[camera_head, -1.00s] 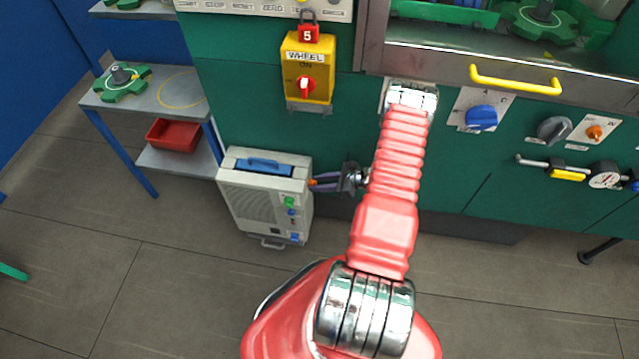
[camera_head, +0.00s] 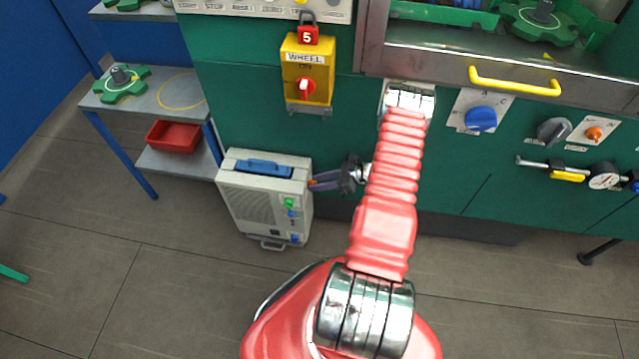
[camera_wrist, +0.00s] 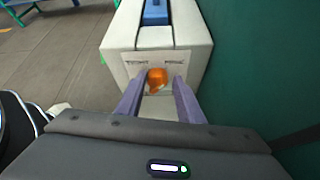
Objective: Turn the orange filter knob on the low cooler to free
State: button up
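The low cooler (camera_head: 262,175) is a cream box on the floor with a blue handle on top. Its orange filter knob (camera_wrist: 157,79) is on the side panel facing my gripper, in the wrist view. Small print beside the knob is too small to read. My gripper (camera_wrist: 156,84) has its two purple fingers one on each side of the knob, with a narrow gap visible on both sides. It is open and holds nothing. In the head view my gripper (camera_head: 315,183) reaches the cooler's right side, and its fingertips hide most of the knob.
The green machine wall (camera_head: 245,110) runs close behind the cooler and my gripper. A yellow switch box (camera_head: 308,72) hangs above the cooler. A grey shelf (camera_head: 155,98) with a red bin (camera_head: 173,136) stands at the left. The floor in front is clear.

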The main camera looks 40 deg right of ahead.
jog(key=shift+o, duration=1.3)
jog(key=shift+s+a+f, duration=0.1)
jog(key=v, duration=1.3)
jog(key=shift+s+d, duration=0.3)
jog(key=shift+s, duration=0.1)
